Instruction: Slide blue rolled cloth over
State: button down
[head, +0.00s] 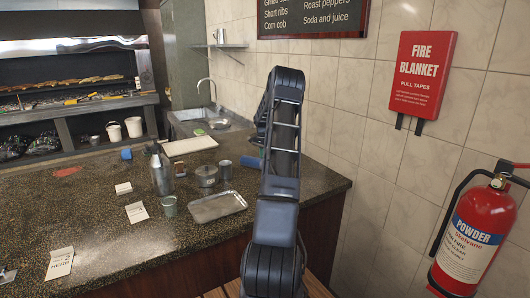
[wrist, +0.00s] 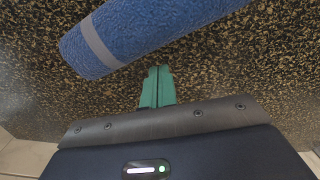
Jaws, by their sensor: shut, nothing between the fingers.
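The blue rolled cloth (wrist: 160,28) lies on the speckled counter (wrist: 215,70) and runs diagonally across the top of the wrist view, with a pale band near its left end. Its upper right part is cut off by the frame. In the head view a small part of the blue rolled cloth (head: 251,162) shows just left of my arm. My gripper (wrist: 158,70) has green fingers, which are together and empty. Their tips are just below the roll in the wrist view, with a small gap of counter seemingly between. My arm hides the gripper in the head view.
A white tray (head: 190,146) lies behind. The tiled wall (head: 335,95) is close on the right.

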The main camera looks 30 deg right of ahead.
aim_at(256, 162)
jog(key=shift+s+a+f, duration=0.1)
jog(key=shift+s+a, duration=0.25)
jog(key=shift+a, duration=0.45)
jog(key=shift+a, duration=0.1)
jog(key=shift+s+a, duration=0.3)
jog(key=shift+a, duration=0.4)
jog(key=shift+s+a, duration=0.25)
jog(key=shift+a, duration=0.45)
jog(key=shift+d, duration=0.1)
